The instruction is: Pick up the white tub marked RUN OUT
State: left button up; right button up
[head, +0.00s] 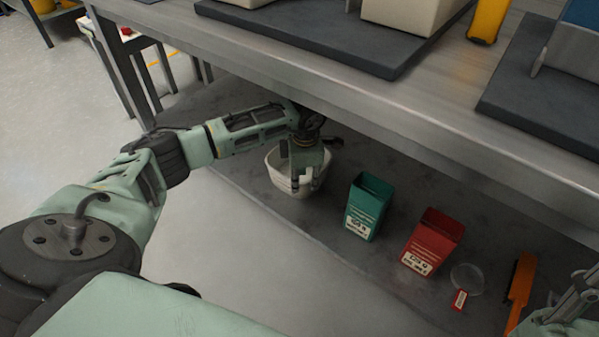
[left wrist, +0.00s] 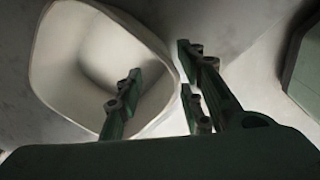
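The white tub (head: 281,180) stands on the dark lower shelf under the bench; its marking is not readable from here. My left gripper (head: 307,182) reaches down at the tub's right side. In the left wrist view the tub (left wrist: 70,60) is seen from above and looks empty. There my left gripper (left wrist: 160,97) is open, with one finger over the tub's inside and the others outside, the rim passing between them. Contact with the wall cannot be told. Part of my right gripper (head: 575,300) shows at the lower right edge; its fingertips are unclear.
A green bin (head: 368,208) and a red bin (head: 433,243) stand right of the tub on the shelf (head: 330,225). A clear round dish (head: 467,278), a small red-labelled item (head: 459,300) and an orange tool (head: 521,279) lie further right. The bench edge (head: 400,112) overhangs my left arm.

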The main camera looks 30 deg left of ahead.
pick_arm(q)
jog(key=f+b, duration=0.1)
jog(key=f, duration=0.3)
jog(key=shift+a+f+b, duration=0.15)
jog(key=shift+a+b, duration=0.05)
jog(key=shift+b, duration=0.15)
jog(key=shift+c, duration=0.3)
grip_shut()
